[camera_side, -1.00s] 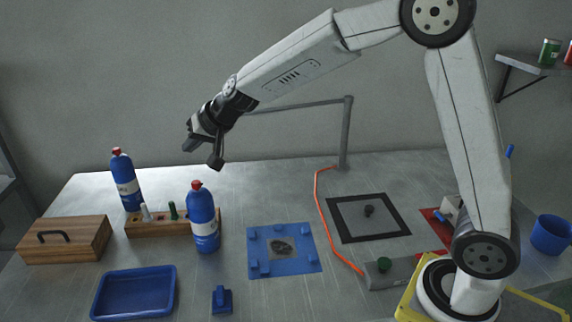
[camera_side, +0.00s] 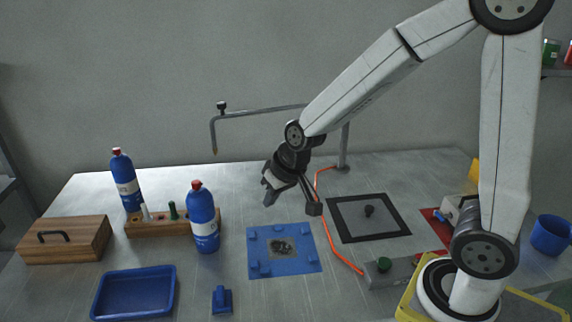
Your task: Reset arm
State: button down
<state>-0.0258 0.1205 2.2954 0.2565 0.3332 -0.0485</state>
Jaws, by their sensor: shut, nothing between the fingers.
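My gripper (camera_side: 291,205) hangs in the air above the back of the table, over the area behind the blue mould plate (camera_side: 310,265). It is shut and holds nothing. My arm reaches in from the right, bent at the elbow. The blue plate lies flat on the table with small blue blocks on its edges and a dark grey patch in its middle.
Two blue bottles (camera_side: 203,222) stand by a wooden rack (camera_side: 157,228). A wooden box (camera_side: 62,243) and a blue tray (camera_side: 125,294) are at left. A metal stand (camera_side: 345,148) with an orange cable (camera_side: 319,215) rises behind. A black-framed square (camera_side: 350,222) lies right.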

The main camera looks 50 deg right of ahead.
jog(key=s+d+f+n+g+h, duration=0.1)
jog(key=s+d+f+g, duration=0.1)
jog(key=s, duration=0.8)
jog(key=shift+s+d+f+n, duration=0.15)
jog(key=shift+d+f+n, duration=0.2)
jog(key=shift+f, duration=0.55)
